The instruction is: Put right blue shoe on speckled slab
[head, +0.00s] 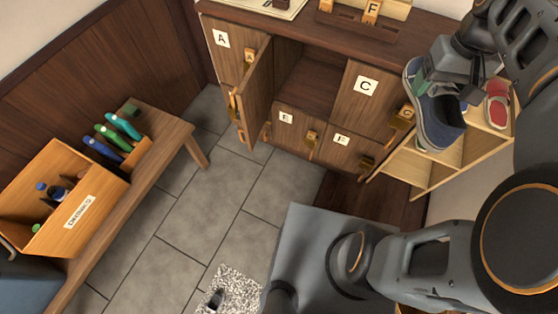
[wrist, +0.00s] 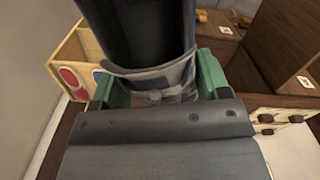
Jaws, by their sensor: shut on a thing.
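My gripper (head: 441,84) is at the upper right of the head view, shut on a blue shoe (head: 436,118) with a pale sole edge. The shoe hangs steeply tilted in front of the wooden shoe rack. In the wrist view the blue shoe (wrist: 140,35) sits between my gripper's green fingers (wrist: 158,84), with its grey laced part near the fingers. Its far end runs out of the top of that view. The speckled slab (head: 243,284) lies on the floor at the bottom of the head view, cut off by the frame. A small dark item (head: 216,299) is on it, partly hidden.
The shoe rack (head: 433,180) holds a red shoe (head: 497,104). A lettered wooden cabinet (head: 365,92) stands at the back with one door (head: 257,95) swung open. Grey floor tiles (head: 205,205) between are clear.

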